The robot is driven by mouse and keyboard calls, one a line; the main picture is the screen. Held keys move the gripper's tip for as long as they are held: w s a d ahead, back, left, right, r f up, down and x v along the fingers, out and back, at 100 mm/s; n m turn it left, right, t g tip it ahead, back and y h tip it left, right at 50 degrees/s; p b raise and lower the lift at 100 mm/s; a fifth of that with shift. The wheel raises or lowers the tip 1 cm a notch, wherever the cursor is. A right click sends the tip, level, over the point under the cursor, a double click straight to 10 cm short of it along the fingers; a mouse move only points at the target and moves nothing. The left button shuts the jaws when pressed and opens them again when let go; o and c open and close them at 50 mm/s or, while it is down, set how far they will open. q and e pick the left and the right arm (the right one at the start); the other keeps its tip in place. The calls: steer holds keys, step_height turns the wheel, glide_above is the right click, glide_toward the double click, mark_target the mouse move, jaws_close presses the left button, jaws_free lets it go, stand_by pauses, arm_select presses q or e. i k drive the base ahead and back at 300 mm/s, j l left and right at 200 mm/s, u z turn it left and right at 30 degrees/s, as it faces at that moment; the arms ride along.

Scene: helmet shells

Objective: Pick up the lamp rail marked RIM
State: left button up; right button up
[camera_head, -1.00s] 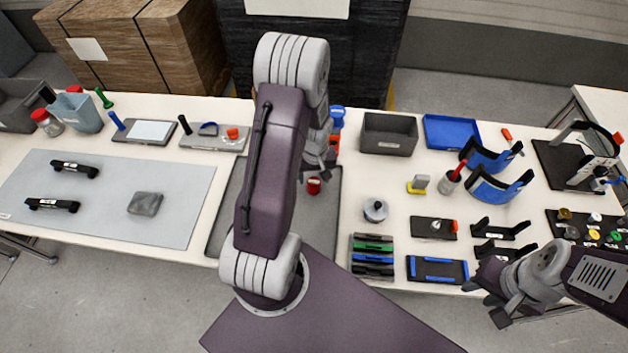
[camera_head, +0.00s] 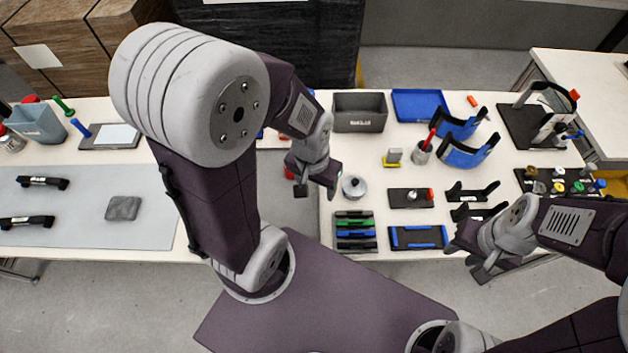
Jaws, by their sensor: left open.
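Two black brackets with small white labels, a rear one (camera_head: 472,193) and a front one (camera_head: 478,212), stand to the right. Two black handle-like bars, a rear one (camera_head: 43,182) and a front one (camera_head: 27,222), lie on the grey mat at the left. No label is legible, so I cannot tell which piece is marked RIM. My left gripper (camera_head: 317,188) is open and empty, above the table left of the rack. My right gripper (camera_head: 470,258) looks open and empty at the front edge.
A silver round pot (camera_head: 354,187) stands just right of my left gripper. A black tray with blue edges (camera_head: 418,238) lies right of the rack. A grey bin (camera_head: 360,113), a blue tray (camera_head: 420,104) and blue curved shells (camera_head: 467,151) are behind. My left arm hides the table's middle-left.

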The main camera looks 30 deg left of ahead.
mark_target(25, 182)
steer(key=u, duration=3.1)
